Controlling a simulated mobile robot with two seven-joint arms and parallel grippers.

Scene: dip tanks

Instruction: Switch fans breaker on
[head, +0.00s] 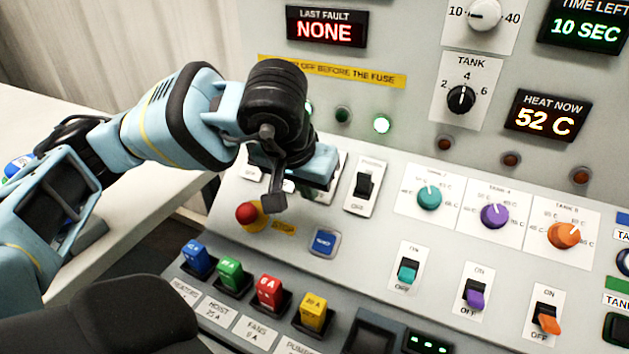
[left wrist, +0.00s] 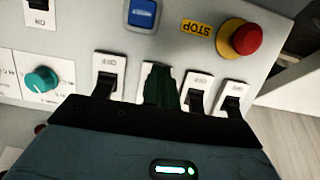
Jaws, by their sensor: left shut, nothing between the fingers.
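A row of black breaker switches on white plates shows in the left wrist view. The one I take for the fans breaker (left wrist: 147,75), by the order of the fuse labels, is mostly covered by my left gripper (left wrist: 163,88). Its lever and label are hidden, so I cannot tell its position. The gripper is shut and empty, its tip at or very near that plate. In the head view my left gripper (head: 305,168) and wrist cover most of the row. The rightmost breaker (head: 365,186) shows clear beside it. My right gripper is not in view.
Above the row, one indicator lamp (head: 343,115) is dark and the lamp to its right (head: 382,124) is lit green. A red stop button (head: 247,213), a blue button (head: 324,242) and coloured fuses (head: 268,290) sit below. The fault display (head: 326,27) reads NONE.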

